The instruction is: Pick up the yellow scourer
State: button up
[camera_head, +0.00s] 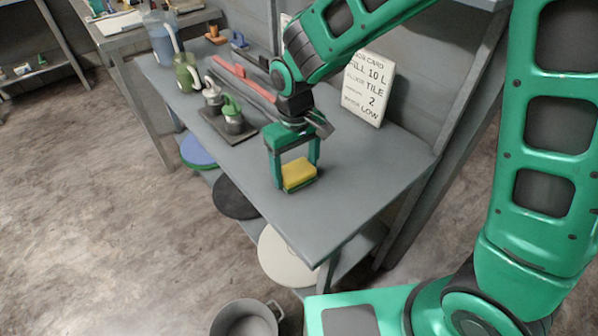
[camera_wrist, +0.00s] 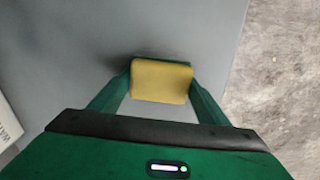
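The yellow scourer (camera_head: 299,174) is a small block with a yellow top and a dark green underside. It is at the near right part of the grey bench top. My gripper (camera_head: 295,175) points down over it, with one green finger on each side. In the wrist view the scourer (camera_wrist: 161,81) fills the space between the fingertips (camera_wrist: 161,88), which appear to touch both its sides. The gripper looks shut on it. I cannot tell whether the scourer's underside rests on the bench.
The bench (camera_head: 258,187) is clear around the scourer. A white card (camera_head: 368,90) leans at the back. Round discs lie on the lower shelf; a grey pot (camera_head: 245,318) is on the floor.

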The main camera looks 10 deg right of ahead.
aim_at(290, 167)
jog(key=shift+r, duration=0.1)
jog(key=shift+r, duration=0.55)
jog(key=r, duration=0.1)
jog(key=a+r, duration=0.1)
jog(key=r, duration=0.1)
jog(key=shift+w+a+r, duration=0.15)
jog(key=shift+w+r, duration=0.1)
jog(key=shift+r, duration=0.1)
jog(key=w+a+r, duration=0.4)
jog(key=a+r, duration=0.2)
jog(key=a, duration=0.3)
jog(key=shift+w+a, duration=0.15)
jog(key=shift+w, duration=0.05)
